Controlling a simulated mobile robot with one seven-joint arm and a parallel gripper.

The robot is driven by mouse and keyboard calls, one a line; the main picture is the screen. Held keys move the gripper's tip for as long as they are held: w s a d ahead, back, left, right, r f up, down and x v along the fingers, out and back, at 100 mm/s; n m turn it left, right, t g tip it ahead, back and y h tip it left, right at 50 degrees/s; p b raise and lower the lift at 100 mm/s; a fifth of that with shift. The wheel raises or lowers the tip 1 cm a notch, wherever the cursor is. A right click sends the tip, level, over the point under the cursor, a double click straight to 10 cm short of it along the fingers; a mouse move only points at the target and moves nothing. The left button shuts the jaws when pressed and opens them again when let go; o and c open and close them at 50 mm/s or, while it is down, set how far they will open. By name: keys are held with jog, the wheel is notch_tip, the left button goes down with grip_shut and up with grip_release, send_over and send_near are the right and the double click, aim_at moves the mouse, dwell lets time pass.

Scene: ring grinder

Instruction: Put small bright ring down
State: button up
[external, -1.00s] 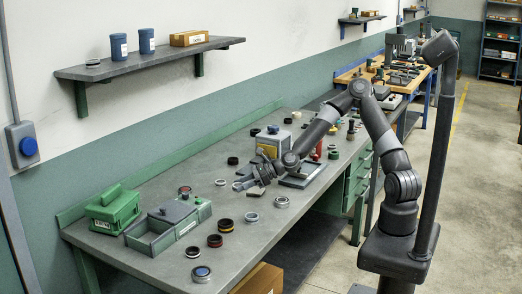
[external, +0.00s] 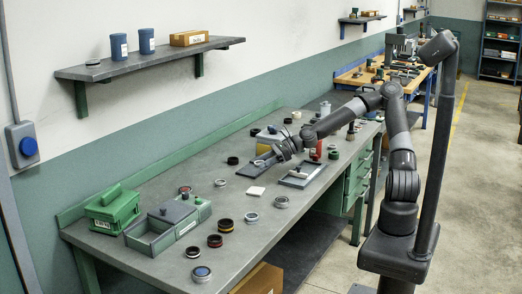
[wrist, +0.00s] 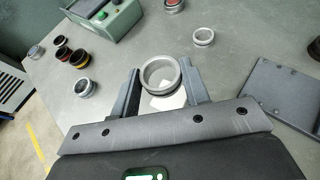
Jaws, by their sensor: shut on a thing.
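My gripper (wrist: 163,88) is shut on a small bright silver ring (wrist: 158,70), which sits between its two fingers in the wrist view. A white square card (wrist: 172,99) shows through and below the ring. In the external view my gripper (external: 265,161) is above the middle of the bench, behind the white card (external: 256,191). The ring is too small to make out there. I cannot tell how high it is above the bench.
Loose silver rings (external: 281,202) and dark rings (external: 225,225) stand in front. A green box (external: 113,208) and an open grey bin (external: 157,236) are at left.

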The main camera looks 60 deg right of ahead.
jog(key=s+d+r+n+g+y, duration=0.1)
jog(key=s+d+n, duration=0.15)
jog(key=d, duration=0.65)
send_over(259, 189)
jog(key=shift+m, duration=0.35)
notch_tip(259, 189, down, 6)
jog(key=shift+d+f, duration=0.15)
jog(key=shift+f, duration=2.15)
jog(key=shift+f, duration=0.1)
jog(key=o, duration=1)
jog(key=v, duration=1.2)
